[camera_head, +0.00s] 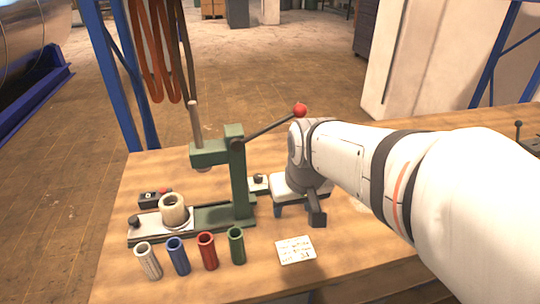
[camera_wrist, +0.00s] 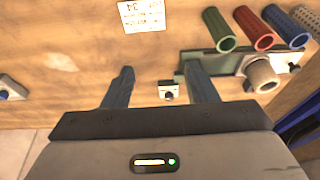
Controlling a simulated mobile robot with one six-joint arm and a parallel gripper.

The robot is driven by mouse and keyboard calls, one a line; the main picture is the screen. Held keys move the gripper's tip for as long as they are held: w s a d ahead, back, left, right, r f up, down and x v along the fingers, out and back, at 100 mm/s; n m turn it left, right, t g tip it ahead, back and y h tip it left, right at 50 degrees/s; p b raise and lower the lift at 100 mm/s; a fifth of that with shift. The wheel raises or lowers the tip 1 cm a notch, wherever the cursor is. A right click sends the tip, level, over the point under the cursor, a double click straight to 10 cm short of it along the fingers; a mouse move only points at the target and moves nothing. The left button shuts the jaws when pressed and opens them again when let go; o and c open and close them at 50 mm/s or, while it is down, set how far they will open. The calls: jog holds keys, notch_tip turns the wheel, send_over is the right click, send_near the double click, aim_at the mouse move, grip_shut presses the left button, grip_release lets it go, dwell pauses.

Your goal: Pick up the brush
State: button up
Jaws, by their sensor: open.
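I cannot make out a brush for certain in either view. My gripper (camera_wrist: 160,72) shows two separated blue-grey fingers in the wrist view, with nothing held between them. In the head view my gripper (camera_head: 278,209) hangs low over the wooden bench, right of the green press (camera_head: 240,180), and the arm partly hides it. A small box with a dark knob (camera_wrist: 168,92) lies below, between the fingers in the wrist view; the same box (camera_head: 258,184) is beside the press in the head view.
Several coloured tubes (camera_head: 207,251) stand along the bench's front. A white card (camera_head: 295,250) lies right of them. A cream hollow cylinder (camera_head: 173,209) sits on the press base. The press lever ends in a red ball (camera_head: 300,110) near my arm.

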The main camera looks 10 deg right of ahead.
jog(key=shift+t, duration=0.5)
jog(key=w+d+f+b, duration=0.1)
jog(key=w+d+f, duration=0.2)
jog(key=w, duration=0.4)
jog(key=w+d+f+b, duration=0.2)
jog(key=w+d+f, duration=0.2)
jog(key=w+f, duration=0.2)
jog(key=w+d+f+b, duration=0.1)
jog(key=w+d+f, duration=0.2)
jog(key=w, duration=0.5)
jog(key=shift+w+d+f+b, duration=0.2)
jog(key=shift+f, duration=0.2)
jog(key=shift+w+d+f+b, duration=0.15)
jog(key=shift+w+f+b, duration=0.05)
jog(key=shift+f, duration=0.2)
jog(key=x, duration=0.8)
jog(key=shift+w+d+p, duration=0.15)
jog(key=shift+d+p, duration=0.1)
jog(key=shift+p, duration=0.15)
jog(key=shift+c, duration=0.3)
jog(key=c, duration=1)
jog(key=shift+r, duration=0.1)
